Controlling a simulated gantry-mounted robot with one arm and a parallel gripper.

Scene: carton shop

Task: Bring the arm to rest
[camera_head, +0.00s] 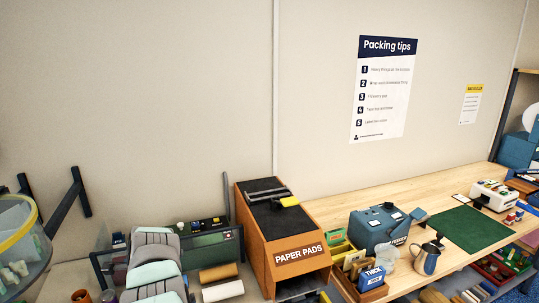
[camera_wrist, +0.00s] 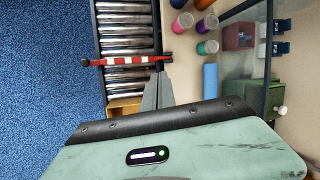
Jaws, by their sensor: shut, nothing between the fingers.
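My gripper (camera_wrist: 164,78) shows in the wrist view as a dark grey wedge of fingers closed together, rising from its pale green housing (camera_wrist: 215,150). It is shut and empty. Behind its fingertips lie a roller conveyor and a tan surface; it appears apart from them, though the exact gap cannot be told. In the head view, padded grey and pale green segments of my arm (camera_head: 154,272) stand at the lower left. The gripper itself cannot be made out there.
A red-white striped bar (camera_wrist: 125,60) crosses the roller conveyor (camera_wrist: 124,30). Several coloured cylinders (camera_wrist: 207,25) stand nearby. An orange paper pads dispenser (camera_head: 300,257) stands right of my arm. A wooden bench (camera_head: 345,207) holds a blue machine (camera_head: 380,226), metal jug (camera_head: 427,262) and green mat (camera_head: 470,229).

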